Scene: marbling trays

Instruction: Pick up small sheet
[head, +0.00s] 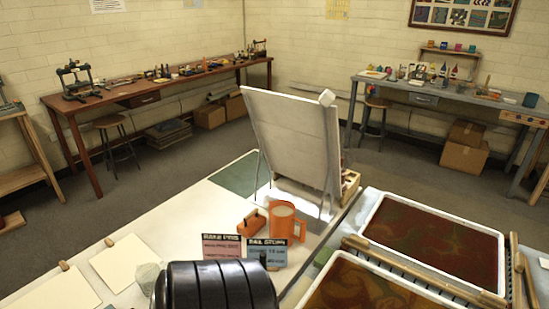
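Two pale sheets lie flat on the light table (195,215) at the lower left. The smaller-looking sheet (128,264) lies to the right, with a small wooden piece at its upper edge. The other sheet (55,293) is cut off by the bottom of the picture and also has a wooden piece at its upper edge. Neither of my grippers is in view. A black ribbed rounded part, which looks like part of my arm, covers the bottom middle and hides some of the table.
An orange mug (287,227), an orange-handled block (251,223) and printed cards (267,251) stand right of the sheets. A grey upright board (293,140) stands behind them. Trays of dark marbled liquid (372,207) fill the right. The table behind the sheets is mostly clear.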

